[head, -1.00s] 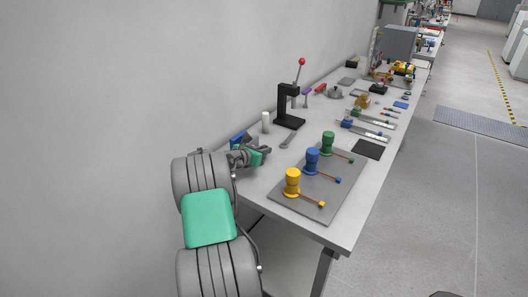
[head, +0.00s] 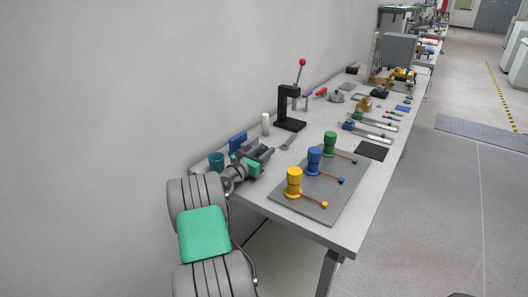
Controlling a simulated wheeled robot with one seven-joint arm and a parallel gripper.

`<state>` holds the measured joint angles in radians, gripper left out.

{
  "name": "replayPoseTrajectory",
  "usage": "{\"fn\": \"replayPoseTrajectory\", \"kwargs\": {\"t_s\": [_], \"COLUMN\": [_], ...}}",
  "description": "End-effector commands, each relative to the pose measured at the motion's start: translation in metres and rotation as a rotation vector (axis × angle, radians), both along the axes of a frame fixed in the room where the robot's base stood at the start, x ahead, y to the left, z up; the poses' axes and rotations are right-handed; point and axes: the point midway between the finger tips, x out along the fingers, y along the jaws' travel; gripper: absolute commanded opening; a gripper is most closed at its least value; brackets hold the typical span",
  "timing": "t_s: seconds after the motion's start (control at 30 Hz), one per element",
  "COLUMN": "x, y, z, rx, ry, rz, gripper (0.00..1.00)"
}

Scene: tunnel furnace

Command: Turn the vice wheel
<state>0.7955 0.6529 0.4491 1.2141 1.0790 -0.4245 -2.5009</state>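A blue block-like part (head: 238,142), which looks like part of the vice, is at the near left end of the bench by the wall. My arm covers much of that area, and I cannot make out the vice wheel clearly. My gripper (head: 266,153) is close in front of the blue part, low over the bench and pointing right. Its dark fingers are small and overlap other grey parts, so I cannot tell their opening or any contact. A teal cylinder (head: 216,161) stands just left of my gripper, at the bench's left edge.
A grey board (head: 334,190) with yellow, blue and green knobs lies right of my gripper. A black press (head: 289,106) with a red-tipped lever and a white cylinder (head: 265,124) stand behind. Several tools fill the far bench.

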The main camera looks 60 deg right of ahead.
Motion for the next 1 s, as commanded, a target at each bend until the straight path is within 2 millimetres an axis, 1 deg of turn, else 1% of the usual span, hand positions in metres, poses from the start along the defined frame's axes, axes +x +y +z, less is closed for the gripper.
{"fn": "replayPoseTrajectory", "kwargs": {"t_s": [0.17, 0.27, 0.37, 0.5, 0.6, 0.67, 0.77, 1.0], "x": [0.000, 0.002, 0.005, 0.010, 0.012, 0.012, 0.012, 0.012], "y": [0.000, 0.005, 0.020, 0.050, 0.067, 0.073, 0.077, 0.077], "z": [0.000, 0.000, 0.000, -0.001, -0.001, -0.001, -0.001, -0.001], "rx": [0.000, 0.000, 0.001, 0.001, 0.000, 0.001, 0.000, 0.001], "ry": [0.000, 0.000, 0.002, 0.002, 0.001, 0.000, 0.000, -0.003], "rz": [0.000, 0.001, 0.004, 0.004, 0.003, 0.002, 0.000, 0.000], "gripper": [0.35, 0.35, 0.35, 0.35, 0.35, 0.35, 0.35, 0.35]}}
